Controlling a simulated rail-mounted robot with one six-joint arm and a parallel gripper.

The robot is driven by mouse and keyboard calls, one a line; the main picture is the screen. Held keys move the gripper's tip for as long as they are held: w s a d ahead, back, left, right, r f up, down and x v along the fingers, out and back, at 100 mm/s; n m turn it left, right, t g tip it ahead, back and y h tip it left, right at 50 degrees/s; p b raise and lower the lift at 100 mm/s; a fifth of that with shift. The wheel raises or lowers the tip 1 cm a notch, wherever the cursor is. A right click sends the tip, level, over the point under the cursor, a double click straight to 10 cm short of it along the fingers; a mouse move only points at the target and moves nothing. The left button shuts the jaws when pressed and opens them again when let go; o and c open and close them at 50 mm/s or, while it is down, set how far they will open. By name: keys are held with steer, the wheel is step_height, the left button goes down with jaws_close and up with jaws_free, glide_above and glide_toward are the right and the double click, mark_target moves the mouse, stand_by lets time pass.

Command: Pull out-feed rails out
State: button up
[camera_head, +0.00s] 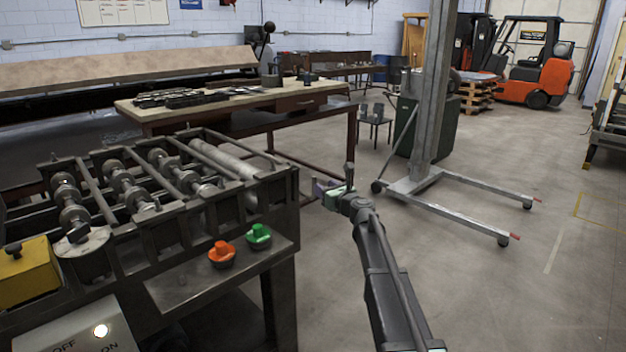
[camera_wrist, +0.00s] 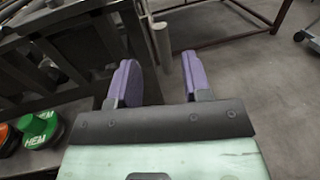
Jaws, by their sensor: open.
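The forming machine (camera_head: 205,215) stands at the left with several rollers and long bars across its top. A long grey bar (camera_head: 228,160) lies along its far right side; I cannot tell whether it is one of the out-feed rails. My gripper (camera_head: 322,190) is open and empty, just right of the machine's right end and apart from it. In the wrist view its two purple fingers (camera_wrist: 160,82) are spread. A short grey rod (camera_wrist: 162,45) shows beyond the gap between them, with the machine's dark frame (camera_wrist: 75,45) at the left.
An orange button (camera_head: 221,254) and a green button (camera_head: 258,235) sit on the machine's shelf. A workbench (camera_head: 290,103) with tools stands behind. A wheeled lift (camera_head: 430,185) stands right of my gripper.

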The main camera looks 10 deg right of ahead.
mark_target(316, 181)
steer(key=x, duration=0.9)
steer(key=shift+w, duration=0.15)
jaws_close()
